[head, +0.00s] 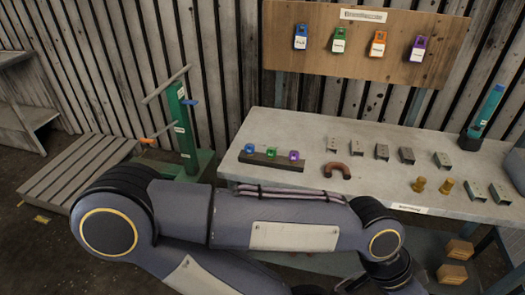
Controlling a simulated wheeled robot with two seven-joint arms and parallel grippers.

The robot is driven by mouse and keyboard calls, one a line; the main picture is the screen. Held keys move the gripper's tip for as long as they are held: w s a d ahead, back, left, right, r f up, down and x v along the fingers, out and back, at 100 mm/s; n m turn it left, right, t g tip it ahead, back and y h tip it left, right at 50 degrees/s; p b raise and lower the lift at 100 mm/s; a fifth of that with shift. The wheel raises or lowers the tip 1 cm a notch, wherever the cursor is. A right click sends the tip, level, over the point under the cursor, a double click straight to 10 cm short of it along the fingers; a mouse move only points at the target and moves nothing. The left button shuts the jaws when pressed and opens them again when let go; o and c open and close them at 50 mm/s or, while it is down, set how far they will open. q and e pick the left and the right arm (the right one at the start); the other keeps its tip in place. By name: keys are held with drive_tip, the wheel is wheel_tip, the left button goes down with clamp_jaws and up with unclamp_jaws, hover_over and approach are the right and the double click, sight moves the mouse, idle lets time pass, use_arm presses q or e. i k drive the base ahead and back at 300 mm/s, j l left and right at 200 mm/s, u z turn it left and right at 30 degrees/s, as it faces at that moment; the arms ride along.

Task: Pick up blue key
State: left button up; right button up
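The blue key (249,149) is at the left end of a dark block (270,162) near the left end of the grey workbench (345,187). A green key (271,154) and a purple key (294,156) are beside it on the same block. One of my arms crosses the lower part of the head view from left to right, in front of the bench, and bends down at the right. Neither of my grippers can be made out.
A brown curved handle (337,170) lies right of the block. Several grey metal pieces and two brass parts (419,185) stand farther right. A wooden board (365,72) behind holds blue, green, orange and purple tags. A green post (183,130) stands left of the bench.

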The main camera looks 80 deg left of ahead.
sight(249, 149)
drive_tip(key=u, duration=3.05)
drive_tip(key=i+l, duration=0.35)
drive_tip(key=i, duration=0.2)
drive_tip(key=i+l+u, duration=0.1)
drive_tip(key=u, duration=0.3)
drive_tip(key=i+l+u, duration=0.2)
drive_tip(key=u, duration=0.25)
drive_tip(key=i+l+u, duration=0.1)
drive_tip(key=u, duration=0.3)
drive_tip(key=l+u, duration=0.1)
drive_tip(key=u, duration=0.25)
